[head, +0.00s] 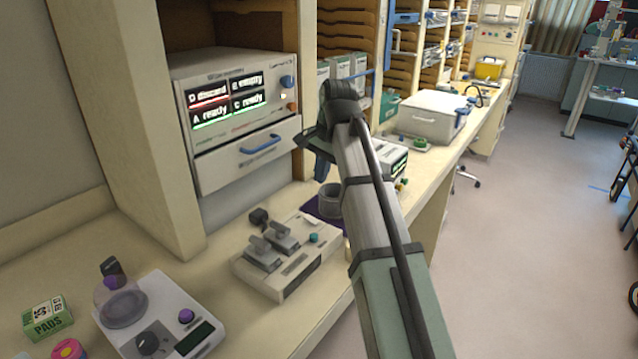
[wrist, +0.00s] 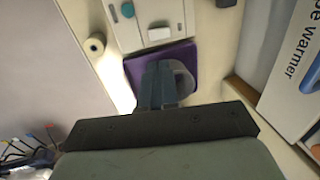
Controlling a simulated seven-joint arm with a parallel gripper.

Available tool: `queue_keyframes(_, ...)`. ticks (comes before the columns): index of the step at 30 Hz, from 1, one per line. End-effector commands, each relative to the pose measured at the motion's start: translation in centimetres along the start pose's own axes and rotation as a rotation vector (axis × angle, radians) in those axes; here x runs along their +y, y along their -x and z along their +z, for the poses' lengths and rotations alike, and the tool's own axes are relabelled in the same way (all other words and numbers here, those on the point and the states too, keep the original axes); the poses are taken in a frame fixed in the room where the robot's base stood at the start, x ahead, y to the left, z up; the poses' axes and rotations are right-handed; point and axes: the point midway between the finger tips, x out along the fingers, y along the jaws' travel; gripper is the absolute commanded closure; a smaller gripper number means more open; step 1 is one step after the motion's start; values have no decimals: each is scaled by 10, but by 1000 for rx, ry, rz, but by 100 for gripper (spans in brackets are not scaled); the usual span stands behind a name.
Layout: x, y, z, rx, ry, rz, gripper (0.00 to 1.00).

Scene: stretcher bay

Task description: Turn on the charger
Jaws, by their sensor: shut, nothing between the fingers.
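The white charger (head: 290,258) stands on the bench in the head view, with two grey pieces seated on its top and a teal button (head: 314,238) near its right end. In the wrist view the charger (wrist: 175,14) shows only in part at the top, with the teal button (wrist: 127,10) at its left and a dark panel. I cannot tell whether it is lit. My gripper (head: 321,168) points down above the bench, behind and above the charger, apart from it. In the wrist view my gripper (wrist: 158,80) is shut and empty, over the purple mat (wrist: 137,68).
A grey cup (head: 330,201) stands on the mat below my gripper. The warmer cabinet (head: 240,160) with a blue-handled drawer is close by on the left. Another device (head: 160,320) with a dome and knobs sits front left, beside a pads box (head: 46,317). A pale roll (wrist: 94,46) lies near the bench edge.

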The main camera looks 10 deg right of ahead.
Motion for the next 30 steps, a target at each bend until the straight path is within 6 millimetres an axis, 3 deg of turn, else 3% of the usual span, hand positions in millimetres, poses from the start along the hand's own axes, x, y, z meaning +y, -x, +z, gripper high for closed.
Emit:
queue_keyframes(15, 0, 7, 0, 0, 0, 0, 100)
queue_keyframes(22, -15, 8, -1, 0, 1, -2, 100)
queue_keyframes(30, -14, 8, 0, 0, 0, -2, 100)
